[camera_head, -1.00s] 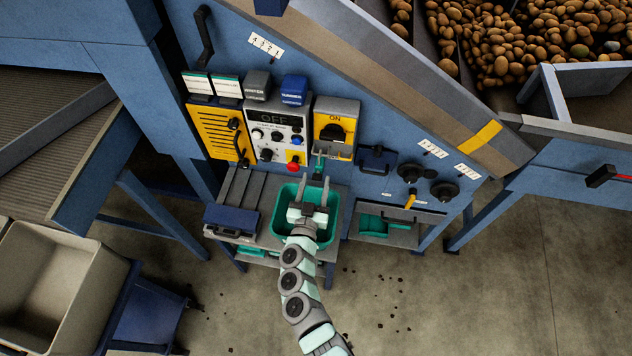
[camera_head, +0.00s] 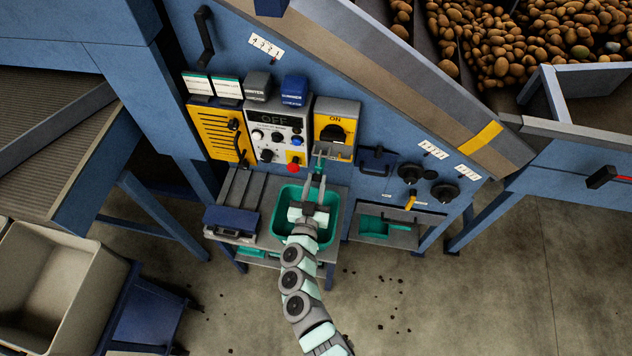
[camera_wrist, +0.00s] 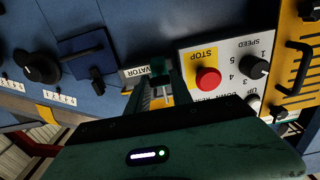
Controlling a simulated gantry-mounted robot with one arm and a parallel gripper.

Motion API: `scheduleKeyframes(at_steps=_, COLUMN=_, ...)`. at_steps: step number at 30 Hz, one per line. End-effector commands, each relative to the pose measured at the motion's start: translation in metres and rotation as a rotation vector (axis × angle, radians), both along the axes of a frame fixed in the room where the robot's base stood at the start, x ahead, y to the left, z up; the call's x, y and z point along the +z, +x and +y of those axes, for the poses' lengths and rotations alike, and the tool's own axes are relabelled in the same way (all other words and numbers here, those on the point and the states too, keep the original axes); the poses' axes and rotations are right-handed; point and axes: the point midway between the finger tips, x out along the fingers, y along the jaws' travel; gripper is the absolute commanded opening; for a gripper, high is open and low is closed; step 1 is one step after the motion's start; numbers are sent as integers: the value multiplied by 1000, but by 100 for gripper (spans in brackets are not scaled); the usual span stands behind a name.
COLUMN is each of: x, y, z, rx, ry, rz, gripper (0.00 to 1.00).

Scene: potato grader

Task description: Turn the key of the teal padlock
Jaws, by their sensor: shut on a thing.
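The teal padlock (camera_head: 317,163) hangs small below the yellow ON switch box, at the front of the control panel. It also shows as a dark teal shape (camera_wrist: 158,67) just past the fingertips in the wrist view. My gripper (camera_head: 319,181) points up at the padlock from below, its fingers close together. In the wrist view my gripper (camera_wrist: 160,84) reaches to the padlock's face. It is shut on the padlock's key, which is mostly hidden between the fingers. I cannot make out the key's angle.
The yellow ON switch box (camera_head: 336,128) sits just above the padlock. A red stop button (camera_wrist: 208,79) and speed knob (camera_wrist: 254,67) are close to the fingers. A green tray (camera_head: 336,212) lies under my gripper. A blue handle plate (camera_head: 377,161) is to the right.

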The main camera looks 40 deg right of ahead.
Motion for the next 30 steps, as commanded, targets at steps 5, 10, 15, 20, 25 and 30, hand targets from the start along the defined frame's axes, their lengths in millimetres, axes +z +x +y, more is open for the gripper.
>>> scheduleKeyframes(at_steps=5, x=0, y=0, z=0, rx=0, ry=0, rz=0, gripper=0)
scheduleKeyframes(at_steps=10, x=0, y=0, z=0, rx=0, ry=6, rz=-9, gripper=0)
scheduleKeyframes(at_steps=15, x=0, y=0, z=-1, rx=-1, ry=37, rz=-51, gripper=0)
scheduleKeyframes(at_steps=20, x=0, y=-1, z=-1, rx=-2, ry=95, rz=-131, gripper=0)
scheduleKeyframes(at_steps=25, x=0, y=-1, z=-1, rx=-4, ry=178, rz=-251, gripper=0)
scheduleKeyframes(at_steps=30, x=-2, y=-1, z=-1, rx=-3, ry=273, rz=-383, gripper=0)
